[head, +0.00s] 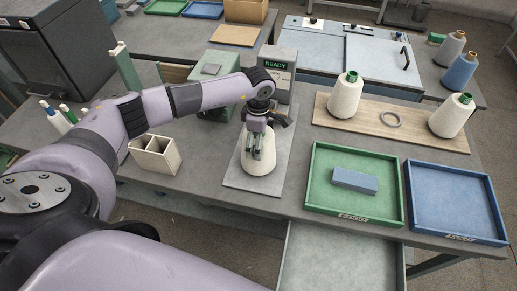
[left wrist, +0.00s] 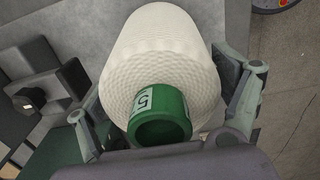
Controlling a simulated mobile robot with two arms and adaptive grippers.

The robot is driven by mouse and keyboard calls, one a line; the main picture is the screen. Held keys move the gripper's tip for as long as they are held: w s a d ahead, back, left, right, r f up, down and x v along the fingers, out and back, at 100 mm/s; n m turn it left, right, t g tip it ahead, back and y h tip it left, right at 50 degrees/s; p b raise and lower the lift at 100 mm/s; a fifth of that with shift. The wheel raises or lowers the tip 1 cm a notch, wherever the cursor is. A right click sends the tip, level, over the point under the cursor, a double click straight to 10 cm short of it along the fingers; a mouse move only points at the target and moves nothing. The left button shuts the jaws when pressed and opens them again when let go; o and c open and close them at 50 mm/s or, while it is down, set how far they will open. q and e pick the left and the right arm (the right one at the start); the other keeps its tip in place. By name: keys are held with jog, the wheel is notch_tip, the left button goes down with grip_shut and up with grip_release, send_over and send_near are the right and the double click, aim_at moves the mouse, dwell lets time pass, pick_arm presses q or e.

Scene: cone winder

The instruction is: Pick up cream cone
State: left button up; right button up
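A cream cone (head: 258,160) with a green tube end stands on a light grey plate (head: 284,150) at the table's middle. My left gripper (head: 257,148) is over its top, with fingers pointing down, and hides part of it. In the left wrist view the cream cone (left wrist: 165,55) and its green tube (left wrist: 160,115) marked "5" lie between the fingers of my left gripper (left wrist: 165,100). The fingers look spread, one on each side of the cone; whether either touches is hard to tell. My right gripper is not in view.
A green tray (head: 398,205) with a blue-grey block (head: 355,180) and a blue tray (head: 455,200) stand to the right. A wooden board (head: 345,130) behind them holds more cones and a ring. A small wooden box (head: 155,153) and the "READY" machine (head: 275,66) are close by.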

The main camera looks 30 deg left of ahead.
pick_arm(q)
jog(key=c, duration=0.8)
jog(key=shift+c, duration=0.2)
jog(key=shift+w+r, duration=0.1)
jog(key=shift+r, duration=0.05)
